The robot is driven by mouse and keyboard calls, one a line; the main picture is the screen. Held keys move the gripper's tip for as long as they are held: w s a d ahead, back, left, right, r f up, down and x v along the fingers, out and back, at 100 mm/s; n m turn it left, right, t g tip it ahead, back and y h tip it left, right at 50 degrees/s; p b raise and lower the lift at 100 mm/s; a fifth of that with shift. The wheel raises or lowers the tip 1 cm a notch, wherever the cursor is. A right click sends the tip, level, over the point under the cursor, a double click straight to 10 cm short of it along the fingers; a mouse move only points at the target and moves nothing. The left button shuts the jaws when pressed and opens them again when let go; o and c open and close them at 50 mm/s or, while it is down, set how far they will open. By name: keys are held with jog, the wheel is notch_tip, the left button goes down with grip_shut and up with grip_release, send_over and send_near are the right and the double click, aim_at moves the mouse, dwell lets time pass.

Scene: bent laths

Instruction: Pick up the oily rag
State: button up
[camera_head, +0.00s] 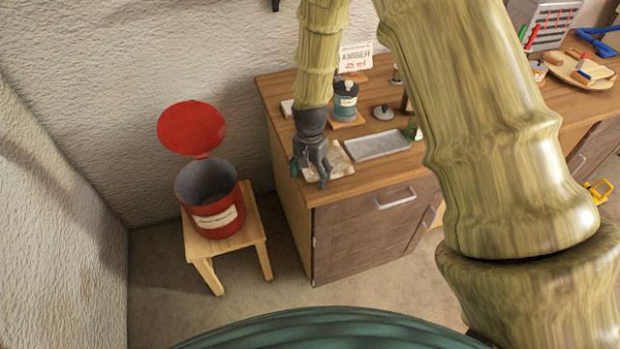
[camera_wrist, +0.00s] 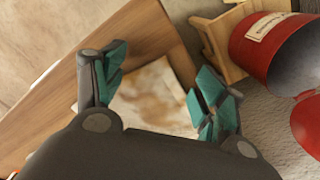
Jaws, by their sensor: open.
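The oily rag (camera_head: 341,161) is a pale cloth with brown stains, lying flat at the near left corner of the wooden bench top (camera_head: 328,191). In the wrist view the rag (camera_wrist: 155,97) shows between my fingers. My gripper (camera_head: 310,177) is over the rag, pointing down, and partly hides it in the head view. In the wrist view my gripper (camera_wrist: 160,88) has its two teal-padded fingers spread apart with nothing between the pads. I cannot tell how high the fingertips are above the rag.
A red bin (camera_head: 218,215) with its lid (camera_head: 191,128) raised stands on a wooden stool (camera_head: 247,228) left of the bench. A metal tray (camera_head: 377,146) lies right of the rag. A teal canister (camera_head: 345,103) and a labelled sign (camera_head: 356,57) stand behind.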

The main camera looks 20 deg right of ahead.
jog(key=shift+s+f, duration=0.15)
jog(key=shift+s, duration=0.15)
grip_shut()
dwell(0.3)
notch_tip(320, 180, up, 12)
jog(key=p, duration=0.8)
jog(key=shift+w, duration=0.2)
jog(key=shift+w, duration=0.1)
jog(key=shift+r+p, duration=0.2)
jog(key=shift+p, duration=0.1)
notch_tip(320, 180, up, 9)
jog(key=p, duration=0.5)
jog(key=shift+p, duration=0.4)
jog(key=shift+f, duration=0.1)
